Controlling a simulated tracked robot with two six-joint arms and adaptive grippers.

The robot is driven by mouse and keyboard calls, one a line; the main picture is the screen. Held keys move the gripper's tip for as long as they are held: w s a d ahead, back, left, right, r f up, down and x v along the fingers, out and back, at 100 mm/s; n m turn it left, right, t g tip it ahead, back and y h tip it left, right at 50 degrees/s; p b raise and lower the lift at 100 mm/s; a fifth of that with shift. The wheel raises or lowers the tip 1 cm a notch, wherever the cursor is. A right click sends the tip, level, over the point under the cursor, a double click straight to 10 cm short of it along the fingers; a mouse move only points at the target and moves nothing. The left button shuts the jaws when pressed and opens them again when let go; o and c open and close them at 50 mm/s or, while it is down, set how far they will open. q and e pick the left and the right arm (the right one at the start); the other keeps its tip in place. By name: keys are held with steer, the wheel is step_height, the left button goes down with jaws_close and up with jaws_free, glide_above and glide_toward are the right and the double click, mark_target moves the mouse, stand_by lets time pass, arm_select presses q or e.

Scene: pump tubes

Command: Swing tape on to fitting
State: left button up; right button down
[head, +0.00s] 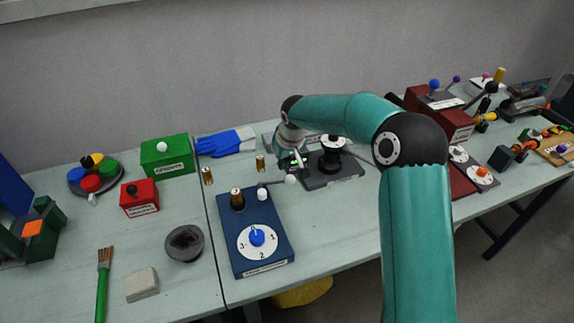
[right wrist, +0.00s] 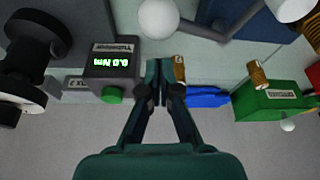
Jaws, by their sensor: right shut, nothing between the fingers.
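A blue box (head: 247,262) with a numbered dial stands at the table middle. A brass fitting (head: 237,197) stands upright in its top. Beside the fitting is a small white roll (head: 262,195), apparently the tape. A thin grey lever with a white ball (head: 290,180) reaches right from near the roll. In the right wrist view, the white ball (right wrist: 158,18) is above my fingertips, apart from them, and the roll (right wrist: 290,8) is at the top right. My right gripper (head: 298,164) is shut and empty behind the ball; its fingers (right wrist: 158,66) touch each other. My left gripper is not in view.
A black spool (head: 331,158) stands right of the gripper. Loose brass fittings (head: 260,163) (head: 207,175) stand behind the blue box. A green box (head: 167,157) is farther left.

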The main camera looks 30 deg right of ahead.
steer(key=shift+s+a+f, duration=0.1)
steer(key=shift+s, duration=0.5)
steer(key=shift+s+a+f, duration=0.1)
steer(key=shift+s, duration=0.45)
